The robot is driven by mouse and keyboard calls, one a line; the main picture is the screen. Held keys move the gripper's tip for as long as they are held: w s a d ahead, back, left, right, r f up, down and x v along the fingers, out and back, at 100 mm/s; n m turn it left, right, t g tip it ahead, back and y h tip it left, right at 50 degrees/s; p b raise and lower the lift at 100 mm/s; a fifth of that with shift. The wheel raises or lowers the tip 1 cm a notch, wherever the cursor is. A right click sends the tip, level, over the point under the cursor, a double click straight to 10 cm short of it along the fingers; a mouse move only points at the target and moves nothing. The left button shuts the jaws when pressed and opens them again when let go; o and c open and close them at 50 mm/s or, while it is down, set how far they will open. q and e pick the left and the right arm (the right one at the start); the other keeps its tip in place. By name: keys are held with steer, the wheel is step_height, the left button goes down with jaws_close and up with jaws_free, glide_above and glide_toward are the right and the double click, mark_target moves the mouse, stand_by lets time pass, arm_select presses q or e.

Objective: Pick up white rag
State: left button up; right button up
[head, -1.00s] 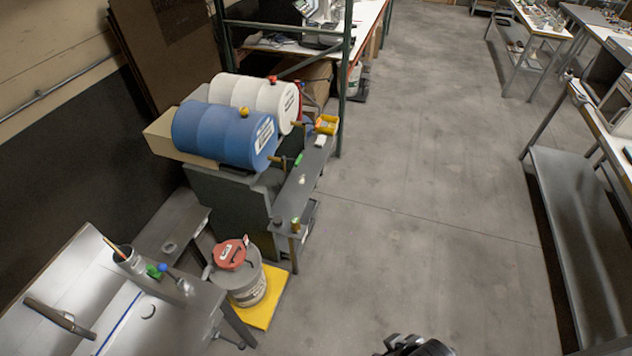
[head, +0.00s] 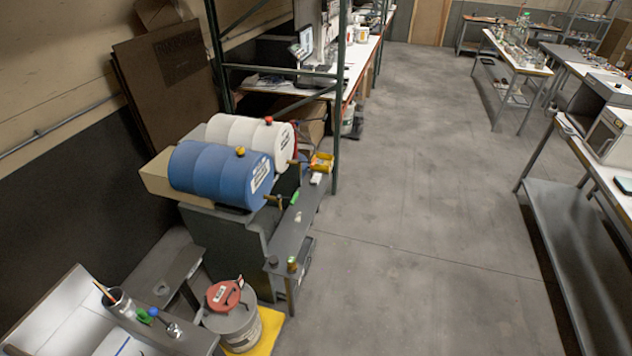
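A small white item (head: 316,178) lies on the narrow grey ledge in front of the drums, just below a yellow bin (head: 321,162). It is too small to tell whether it is the white rag. A smaller pale spot also shows farther down the same ledge (head: 298,217). No other cloth-like white thing stands out. Neither of my grippers is in view.
A blue drum (head: 222,175) and a white drum (head: 250,136) lie on a grey stand. A long bench (head: 575,220) lines the right. The floor (head: 420,200) between is clear.

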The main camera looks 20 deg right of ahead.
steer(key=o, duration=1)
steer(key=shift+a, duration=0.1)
